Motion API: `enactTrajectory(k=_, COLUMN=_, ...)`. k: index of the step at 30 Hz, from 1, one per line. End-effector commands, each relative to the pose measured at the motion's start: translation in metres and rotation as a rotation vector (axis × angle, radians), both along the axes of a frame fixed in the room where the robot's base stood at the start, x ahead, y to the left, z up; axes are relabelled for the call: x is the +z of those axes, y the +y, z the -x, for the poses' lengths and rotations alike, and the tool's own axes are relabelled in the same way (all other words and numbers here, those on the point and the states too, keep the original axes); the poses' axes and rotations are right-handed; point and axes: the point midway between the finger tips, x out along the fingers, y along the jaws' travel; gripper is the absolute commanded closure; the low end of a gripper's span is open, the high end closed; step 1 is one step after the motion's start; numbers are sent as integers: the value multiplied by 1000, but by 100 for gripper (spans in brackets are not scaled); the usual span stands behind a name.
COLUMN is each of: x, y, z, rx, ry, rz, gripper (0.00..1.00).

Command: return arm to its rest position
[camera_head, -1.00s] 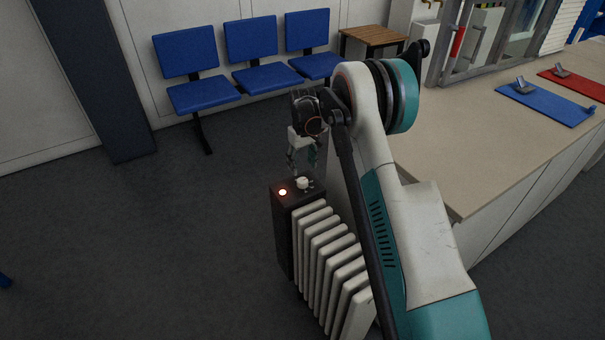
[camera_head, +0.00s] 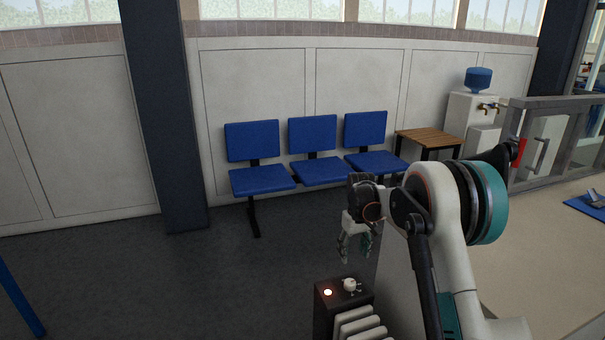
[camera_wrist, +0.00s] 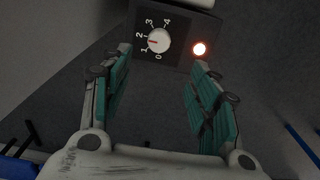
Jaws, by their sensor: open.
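My gripper (camera_head: 353,252) points down above the control end of a white ribbed heater in the head view. It is open and empty, with a gap between it and the heater. The wrist view shows its two teal-padded fingers (camera_wrist: 160,105) spread apart, with the heater's dark control panel (camera_wrist: 180,42) beyond them. A white dial (camera_wrist: 159,41) with numbers from 0 to 4 sits on the panel, its red mark near 2. A lit orange lamp (camera_wrist: 200,49) is beside the dial. The heater's ribs (camera_head: 360,325) are cut off by the lower picture edge.
A row of blue chairs (camera_head: 312,150) stands along the white wall. A small wooden table (camera_head: 430,138) and a water dispenser (camera_head: 478,110) are to their right. A beige counter (camera_head: 545,250) lies right of my arm.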

Motion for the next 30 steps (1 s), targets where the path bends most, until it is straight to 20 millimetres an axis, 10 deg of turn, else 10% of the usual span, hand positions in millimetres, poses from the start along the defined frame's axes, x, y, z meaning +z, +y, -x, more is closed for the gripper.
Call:
enactTrajectory(k=15, x=152, y=7, z=95, rx=-70, ry=-169, rz=-5, gripper=45)
enactTrajectory(k=30, x=230, y=13, z=230, rx=-140, ry=-339, rz=-23, gripper=45)
